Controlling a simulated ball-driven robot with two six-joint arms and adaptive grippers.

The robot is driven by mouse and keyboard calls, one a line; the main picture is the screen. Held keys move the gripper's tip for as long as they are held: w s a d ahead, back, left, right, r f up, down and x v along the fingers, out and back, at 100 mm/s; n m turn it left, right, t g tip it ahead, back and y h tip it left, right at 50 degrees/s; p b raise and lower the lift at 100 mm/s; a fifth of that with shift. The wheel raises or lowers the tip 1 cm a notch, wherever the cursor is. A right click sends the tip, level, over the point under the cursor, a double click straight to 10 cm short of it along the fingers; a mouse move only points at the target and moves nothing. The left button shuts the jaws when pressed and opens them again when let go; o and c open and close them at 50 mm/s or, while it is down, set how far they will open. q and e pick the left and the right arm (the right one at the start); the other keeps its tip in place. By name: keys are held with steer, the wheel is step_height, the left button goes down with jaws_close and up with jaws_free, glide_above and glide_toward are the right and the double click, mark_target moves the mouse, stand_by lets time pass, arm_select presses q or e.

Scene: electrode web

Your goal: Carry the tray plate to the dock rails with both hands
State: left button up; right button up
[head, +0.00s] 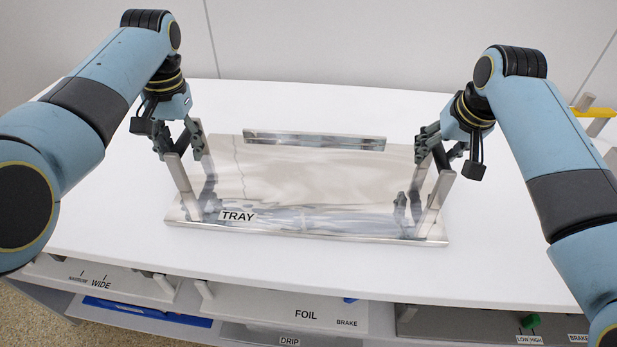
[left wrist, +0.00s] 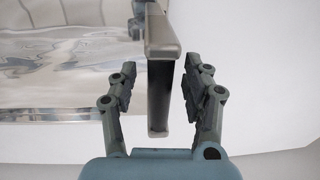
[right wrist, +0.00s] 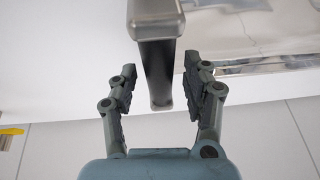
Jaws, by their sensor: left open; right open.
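The tray plate (head: 290,185) is a shiny metal plate labelled TRAY, lying flat on the white table, with an upright metal handle at each side. My left gripper (head: 182,147) is at the left handle (head: 184,188). In the left wrist view, the open fingers (left wrist: 160,82) stand on both sides of the handle bar (left wrist: 160,100), with gaps visible. My right gripper (head: 437,150) is at the right handle (head: 437,200). In the right wrist view, its open fingers (right wrist: 163,82) likewise straddle the handle bar (right wrist: 156,70). I cannot make out the dock rails with certainty.
A metal bar (head: 315,141) lies along the tray's back edge. The white table (head: 330,265) is clear around the tray. Below its front edge are panels labelled WIDE, FOIL (head: 285,305), DRIP and BRAKE. A yellow part (head: 597,112) shows at the far right.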

arm_select(q)
steer(key=shift+c, duration=0.3)
arm_select(e)
steer(key=shift+c, duration=0.3)
arm_select(q)
jaws_close()
arm_select(e)
jaws_close()
